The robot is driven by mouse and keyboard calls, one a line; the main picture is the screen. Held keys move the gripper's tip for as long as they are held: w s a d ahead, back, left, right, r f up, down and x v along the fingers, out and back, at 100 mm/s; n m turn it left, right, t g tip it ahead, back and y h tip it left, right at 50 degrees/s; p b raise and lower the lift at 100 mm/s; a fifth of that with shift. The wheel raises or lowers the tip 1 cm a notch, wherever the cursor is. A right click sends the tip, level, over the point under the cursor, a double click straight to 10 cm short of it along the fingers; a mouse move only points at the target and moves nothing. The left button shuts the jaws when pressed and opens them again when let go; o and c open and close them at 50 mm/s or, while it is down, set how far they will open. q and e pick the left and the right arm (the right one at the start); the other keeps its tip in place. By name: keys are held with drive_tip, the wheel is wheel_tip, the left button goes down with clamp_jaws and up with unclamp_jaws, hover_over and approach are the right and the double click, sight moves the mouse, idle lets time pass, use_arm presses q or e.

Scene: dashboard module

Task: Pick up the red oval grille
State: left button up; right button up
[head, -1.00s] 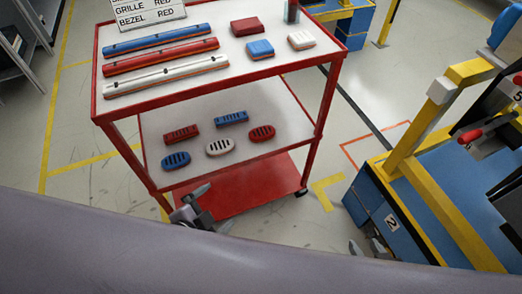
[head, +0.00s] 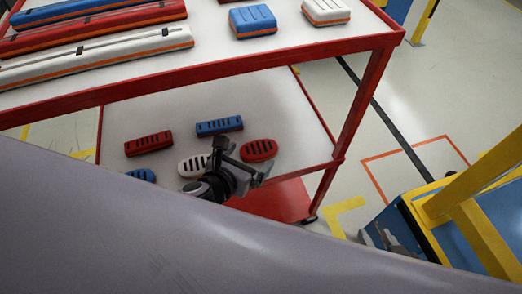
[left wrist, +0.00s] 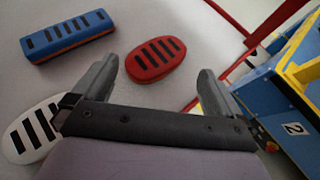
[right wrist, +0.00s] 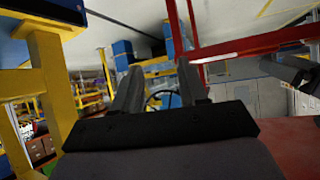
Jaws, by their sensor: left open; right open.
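The red oval grille (head: 258,150) with dark slots lies on the cart's lower shelf (head: 290,115), just right of my left gripper (head: 243,162) in the head view. In the left wrist view the red oval grille (left wrist: 155,60) shows ahead, between the lines of the two open fingers. The fingers look empty, and I cannot tell how high they are above the shelf. My right gripper (head: 383,238) is open and empty, away from the shelf at the lower right. It also shows in the right wrist view (right wrist: 160,85).
A white oval grille (head: 193,165) lies left of the left gripper, partly hidden. A blue rectangular grille (head: 219,125), a red rectangular grille (head: 148,143) and a blue oval one (head: 141,175) share the shelf. The red-edged upper shelf (head: 330,45) overhangs. A blue-and-yellow station (head: 440,215) stands right.

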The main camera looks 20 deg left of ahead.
sight(256, 151)
use_arm(q)
drive_tip(key=b+x, duration=0.2)
drive_tip(key=x, duration=0.1)
drive_tip(key=shift+a+f, duration=0.1)
drive_tip(key=shift+f, duration=0.4)
drive_tip(key=shift+a+b+x, duration=0.2)
drive_tip(key=shift+b+x, duration=0.15)
drive_tip(key=shift+x, duration=0.85)
drive_tip(key=shift+w+d+r, duration=0.1)
drive_tip(key=shift+d+r, duration=0.05)
drive_tip(key=c, duration=0.7)
drive_tip(key=shift+c, duration=0.3)
use_arm(e)
drive_tip(key=shift+w+a+r+t+y, duration=0.15)
drive_tip(key=shift+w+a+r, duration=0.2)
drive_tip(key=shift+a, duration=0.2)
drive_tip(key=shift+w+a+r+t+y, duration=0.15)
drive_tip(key=shift+w+a+r, duration=0.15)
drive_tip(key=shift+a, duration=0.25)
